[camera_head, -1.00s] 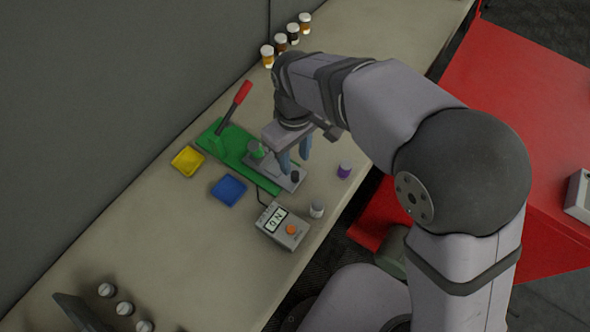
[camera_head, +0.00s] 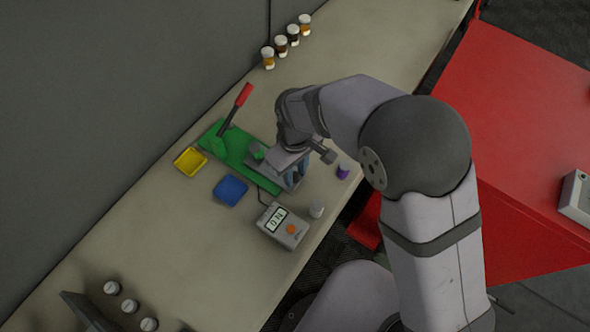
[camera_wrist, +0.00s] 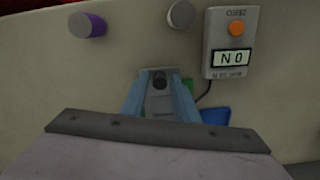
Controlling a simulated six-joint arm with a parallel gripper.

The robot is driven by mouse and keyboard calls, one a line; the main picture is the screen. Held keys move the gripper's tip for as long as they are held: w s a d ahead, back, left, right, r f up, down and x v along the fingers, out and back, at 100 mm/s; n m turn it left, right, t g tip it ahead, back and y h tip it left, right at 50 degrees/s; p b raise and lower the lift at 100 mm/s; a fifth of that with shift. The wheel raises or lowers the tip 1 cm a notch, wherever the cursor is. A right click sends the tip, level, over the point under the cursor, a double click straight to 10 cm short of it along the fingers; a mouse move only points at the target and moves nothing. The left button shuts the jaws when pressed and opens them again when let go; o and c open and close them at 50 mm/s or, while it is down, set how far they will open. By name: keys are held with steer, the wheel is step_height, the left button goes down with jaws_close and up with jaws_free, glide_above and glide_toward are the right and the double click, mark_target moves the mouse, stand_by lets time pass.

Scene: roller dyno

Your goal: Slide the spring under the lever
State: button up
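The tester has a green base (camera_head: 232,146) and a lever with a red handle (camera_head: 243,95), which is raised and tilted. A grey plate (camera_head: 259,168) lies at the base's near end, partly hidden by my gripper. In the wrist view, a small dark cylinder, likely the spring (camera_wrist: 159,80), stands on the grey plate (camera_wrist: 158,103). My gripper (camera_wrist: 159,77) is low over the plate, its blue fingers on either side of the dark cylinder. A gap seems to show between fingers and cylinder; contact cannot be made out. In the head view the cylinder is hidden.
A meter (camera_head: 283,226) with an orange button stands near the front edge. A purple-banded bottle (camera_head: 343,170) and a white-capped one (camera_head: 317,209) stand nearby. A blue tray (camera_head: 230,190) and a yellow tray (camera_head: 190,161) lie to the left. Several bottles (camera_head: 281,43) line the back.

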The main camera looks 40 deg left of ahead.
jaws_close()
steer(key=a, duration=0.9)
steer(key=shift+a, duration=0.1)
steer(key=shift+o, duration=1.9)
jaws_free()
step_height(320, 180, up, 8)
steer(key=b, duration=0.2)
steer(key=shift+f, duration=0.25)
